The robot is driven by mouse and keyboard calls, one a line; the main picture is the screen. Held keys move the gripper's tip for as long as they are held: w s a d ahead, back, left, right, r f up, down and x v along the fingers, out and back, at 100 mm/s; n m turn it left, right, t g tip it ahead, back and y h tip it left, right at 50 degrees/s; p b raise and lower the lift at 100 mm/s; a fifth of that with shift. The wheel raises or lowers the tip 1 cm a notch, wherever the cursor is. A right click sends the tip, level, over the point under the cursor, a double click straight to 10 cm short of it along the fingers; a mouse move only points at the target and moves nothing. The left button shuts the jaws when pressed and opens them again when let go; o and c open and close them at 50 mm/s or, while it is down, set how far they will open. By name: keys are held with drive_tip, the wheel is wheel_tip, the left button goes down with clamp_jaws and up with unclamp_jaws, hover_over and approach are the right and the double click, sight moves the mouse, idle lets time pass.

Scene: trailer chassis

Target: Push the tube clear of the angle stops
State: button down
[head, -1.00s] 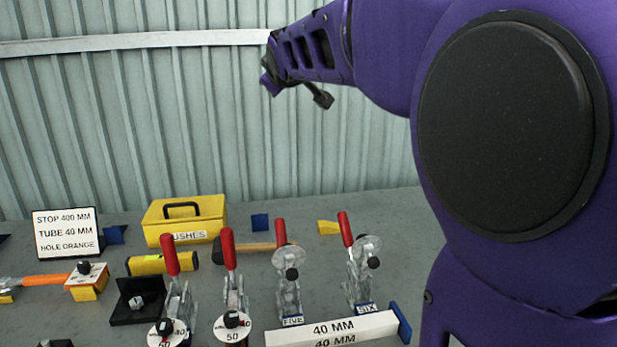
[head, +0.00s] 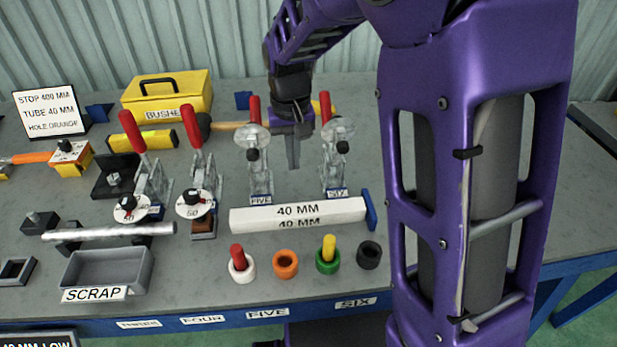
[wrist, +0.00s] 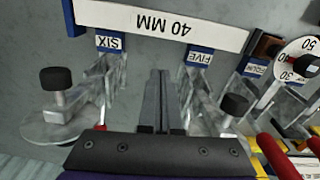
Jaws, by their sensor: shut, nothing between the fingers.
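A silver tube (head: 105,232) lies left to right at the left of the bench in the head view, behind the scrap tray, against dark blocks. A black angle piece (head: 113,178) with a bolt stands behind it; I cannot tell which dark parts are the angle stops. A long white bar (head: 300,212) marked 40 MM lies in front of clamps five and six, a blue plate (head: 370,210) at its right end. My gripper (head: 293,163) is shut and empty, pointing down between those clamps, behind the bar. The wrist view shows its fingers (wrist: 157,75) together, apart from the bar (wrist: 165,22).
Toggle clamps five (head: 257,165) and six (head: 335,160) flank my gripper closely. Two more clamps stand left. Several coloured rings, including an orange one (head: 286,264), stand in front of the bar. The scrap tray (head: 105,270) is front left. A yellow box (head: 168,98) stands behind.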

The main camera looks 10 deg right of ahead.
sight(298, 208)
drive_tip(key=shift+g, duration=0.3)
drive_tip(key=f, duration=0.3)
drive_tip(key=f+b, duration=0.1)
drive_tip(key=f, duration=0.3)
drive_tip(key=s+f+b, duration=0.1)
drive_tip(key=f, duration=0.3)
drive_tip(key=shift+d, duration=0.1)
drive_tip(key=shift+s+r, duration=0.1)
drive_tip(key=shift+s, duration=0.05)
drive_tip(key=shift+s, duration=0.3)
drive_tip(key=shift+s+d, duration=0.1)
drive_tip(key=shift+s, duration=1.05)
drive_tip(key=shift+w+r, duration=0.1)
